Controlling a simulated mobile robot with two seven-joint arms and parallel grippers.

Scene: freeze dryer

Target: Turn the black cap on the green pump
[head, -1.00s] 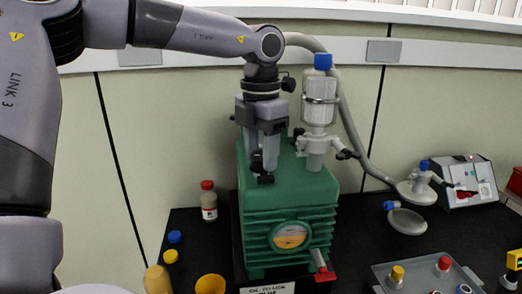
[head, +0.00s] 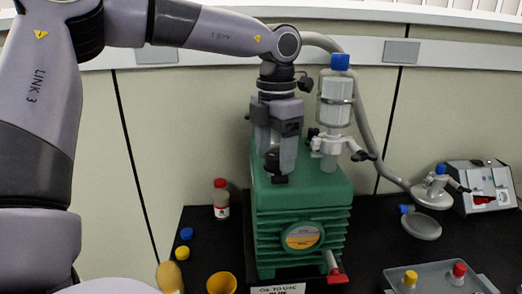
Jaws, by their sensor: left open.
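A small black cap (head: 279,179) shows on the pump's top, at the lower ends of my left gripper's fingers. My left gripper (head: 277,165) points straight down over the pump's top and is open. Its fingers partly hide the cap, and I cannot tell whether they touch it. Another black knob (head: 312,133) shows behind the gripper, beside the white filter bottle (head: 335,103). My right gripper is not in view.
The blue-capped filter bottle and its grey hose (head: 369,140) rise close to the right of my left gripper. A red-capped bottle (head: 221,203) stands left of the pump. A yellow cup (head: 222,283) and a grey tray (head: 440,275) are in front.

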